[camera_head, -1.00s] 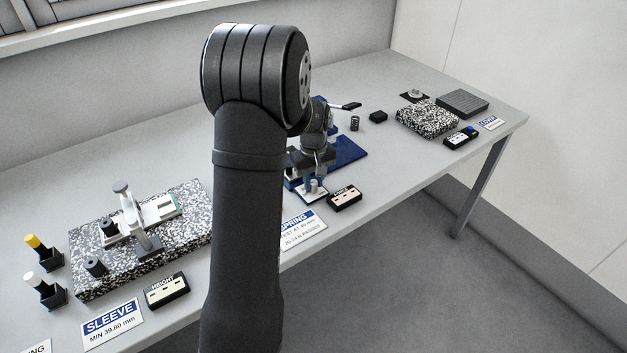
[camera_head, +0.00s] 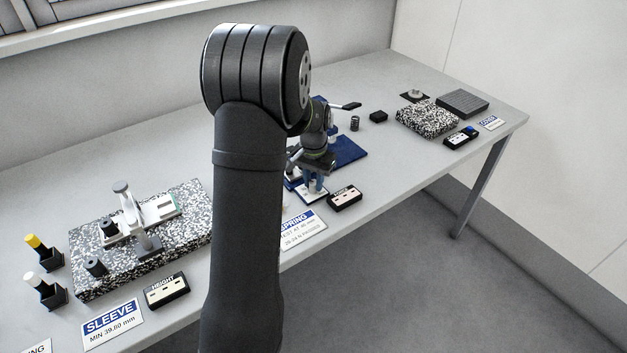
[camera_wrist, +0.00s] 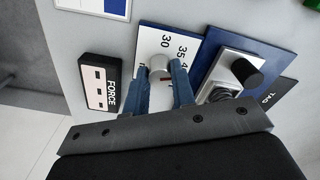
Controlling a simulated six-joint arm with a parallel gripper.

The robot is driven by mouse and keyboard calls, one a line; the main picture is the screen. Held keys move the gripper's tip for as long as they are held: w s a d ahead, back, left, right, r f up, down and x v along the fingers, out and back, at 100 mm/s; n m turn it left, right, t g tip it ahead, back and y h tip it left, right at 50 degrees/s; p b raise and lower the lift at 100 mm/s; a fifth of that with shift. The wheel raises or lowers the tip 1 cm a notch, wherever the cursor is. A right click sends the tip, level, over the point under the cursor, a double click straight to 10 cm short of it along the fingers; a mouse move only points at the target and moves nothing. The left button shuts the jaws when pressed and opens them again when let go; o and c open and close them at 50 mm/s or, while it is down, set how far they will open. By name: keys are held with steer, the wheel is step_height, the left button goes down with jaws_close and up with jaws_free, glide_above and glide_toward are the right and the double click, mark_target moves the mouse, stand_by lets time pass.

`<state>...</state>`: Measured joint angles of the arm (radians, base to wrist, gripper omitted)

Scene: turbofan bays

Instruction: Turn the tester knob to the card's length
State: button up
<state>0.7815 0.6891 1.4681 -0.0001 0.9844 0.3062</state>
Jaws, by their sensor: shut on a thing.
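The tester knob (camera_wrist: 159,66) is a small grey cylinder on a white dial plate (camera_wrist: 170,42) marked 30, 35 and a partly hidden number. In the wrist view, my gripper (camera_wrist: 160,72) has its two blue fingers on either side of the knob and is shut on it. The knob's pointer, if any, is hidden. In the head view, my gripper (camera_head: 316,184) is down at the blue tester (camera_head: 347,150), partly behind my arm. The SPRING card (camera_head: 304,230) lies in front; it appears to read a test at 40 mm, but the print is small and partly hidden.
A black FORCE box (camera_wrist: 100,84) sits left of the dial plate in the wrist view. A dark round-topped part (camera_wrist: 246,72) stands at its right. A spring (camera_head: 354,124) stands behind the tester. A speckled block with a gauge (camera_head: 140,240) occupies the left bench.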

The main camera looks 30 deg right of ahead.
mark_target(314, 182)
steer(key=shift+m, duration=2)
steer(key=o, duration=1)
step_height(314, 182, up, 17)
steer(key=shift+r, duration=0.2)
